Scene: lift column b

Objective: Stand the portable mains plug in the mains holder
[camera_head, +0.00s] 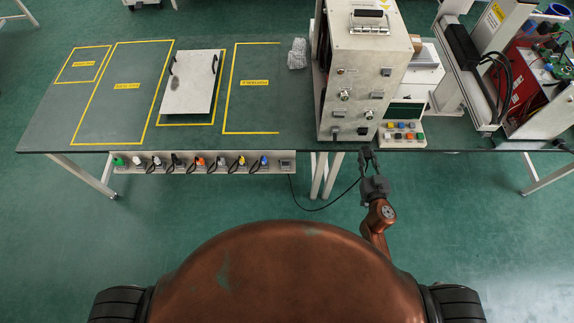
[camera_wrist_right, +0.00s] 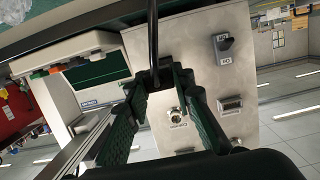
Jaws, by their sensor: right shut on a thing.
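My right gripper (camera_head: 369,153) is in front of the table's front edge, below the grey cabinet. Its fingers close at the tips around a small dark piece, which I take as the portable mains plug (camera_wrist_right: 156,78); the fingers hide most of it. A black cable (camera_wrist_right: 153,35) runs from it in the wrist view. In the head view the cable loops down and left to the rail under the table edge. A grey unit (camera_head: 286,164) at the rail's right end, where the cable meets it, may be the mains holder. My left gripper is out of view.
The rail (camera_head: 218,170) carries several coloured connectors. The grey cabinet (camera_head: 362,75) with sockets and knobs stands on the table (camera_head: 60,130), above and left of my gripper. A button box (camera_head: 402,136) is to its right. The floor in front is clear.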

